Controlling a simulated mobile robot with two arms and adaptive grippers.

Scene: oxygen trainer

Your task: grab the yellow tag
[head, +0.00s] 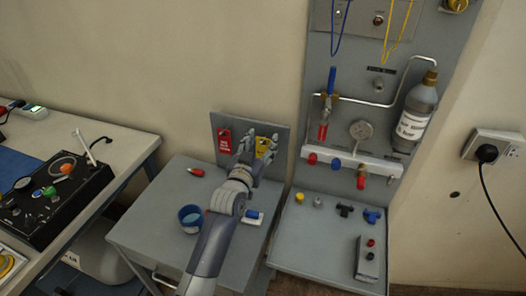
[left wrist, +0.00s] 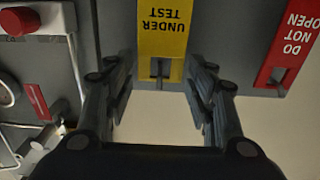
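The yellow tag (head: 262,145), marked "UNDER TEST", hangs on a grey upright board (head: 283,132) at the back of the small grey table. In the left wrist view the yellow tag (left wrist: 163,28) is upside down, its slotted end between my fingers. My left gripper (head: 258,141) is open in front of the board, partly covering the tag. In the left wrist view the fingers of my left gripper (left wrist: 160,70) stand apart on either side of the tag, with visible gaps. My right gripper is not in view.
A red "DO NOT OPEN" tag (head: 223,141) hangs left of the yellow one. A blue cup (head: 190,218) and a small red item (head: 196,172) are on the table (head: 160,210). A grey panel (head: 318,130) with valves and a bottle (head: 415,112) stands to the right.

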